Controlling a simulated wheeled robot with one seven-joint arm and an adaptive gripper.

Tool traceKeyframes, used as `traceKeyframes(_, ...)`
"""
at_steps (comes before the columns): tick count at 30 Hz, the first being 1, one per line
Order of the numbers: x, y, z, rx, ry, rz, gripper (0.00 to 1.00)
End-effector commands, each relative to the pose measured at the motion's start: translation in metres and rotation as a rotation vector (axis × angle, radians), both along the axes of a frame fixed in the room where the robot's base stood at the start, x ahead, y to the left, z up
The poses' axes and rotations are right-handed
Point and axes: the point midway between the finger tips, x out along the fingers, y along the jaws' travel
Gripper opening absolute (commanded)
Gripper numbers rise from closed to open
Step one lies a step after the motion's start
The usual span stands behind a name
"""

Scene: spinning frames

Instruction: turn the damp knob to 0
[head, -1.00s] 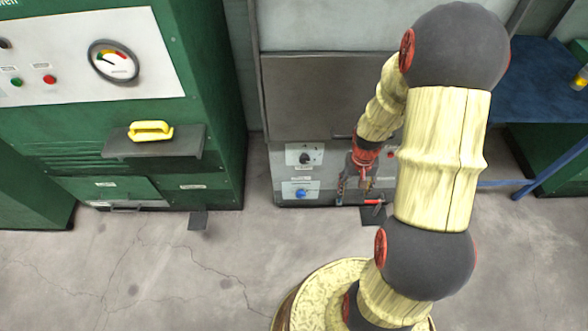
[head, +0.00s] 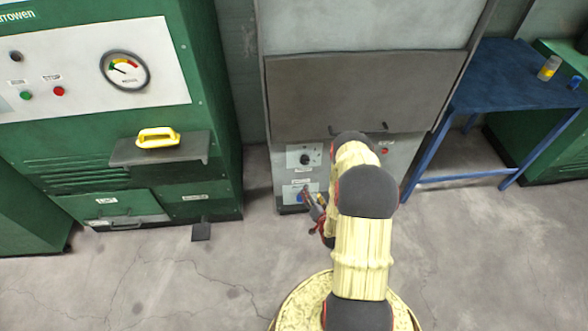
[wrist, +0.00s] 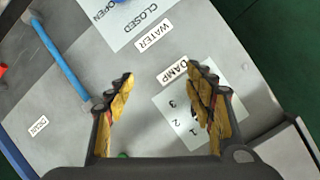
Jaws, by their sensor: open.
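The damp plate (wrist: 167,98) shows in the wrist view with the numbers 3, 2 and 1, beside a DAMP label (wrist: 172,71). Its knob is not clear there; my right finger covers part of the plate. In the head view a black knob (head: 304,159) sits on the upper white plate; its label is too small to read, but the layout fits the damp knob. My gripper (wrist: 160,85) is open, its two fingers apart, with bare panel and part of the damp plate between them. In the head view my gripper (head: 310,197) is at the lower plate, near a blue knob (head: 299,198).
A WATER label (wrist: 154,36) and a CLOSED/OPEN plate (wrist: 120,12) lie beside the damp plate. A blue bar (wrist: 60,58) crosses the left. A green machine (head: 75,150) stands left and a blue table (head: 510,75) right.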

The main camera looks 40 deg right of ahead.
Motion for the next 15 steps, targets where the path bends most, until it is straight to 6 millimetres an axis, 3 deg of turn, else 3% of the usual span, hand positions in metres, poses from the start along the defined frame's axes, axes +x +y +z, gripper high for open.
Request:
traceKeyframes(1,0.012,-0.007,0.024,-0.022,-0.096,-0.006,0.54)
traceKeyframes(3,0.020,-0.012,0.053,-0.037,-0.208,-0.012,0.54)
traceKeyframes(6,0.023,-0.013,0.079,-0.041,-0.315,-0.018,0.54)
traceKeyframes(10,0.024,-0.015,0.096,-0.035,-0.385,-0.024,0.54)
traceKeyframes(15,0.040,-0.021,0.095,-0.025,-0.390,-0.025,0.54)
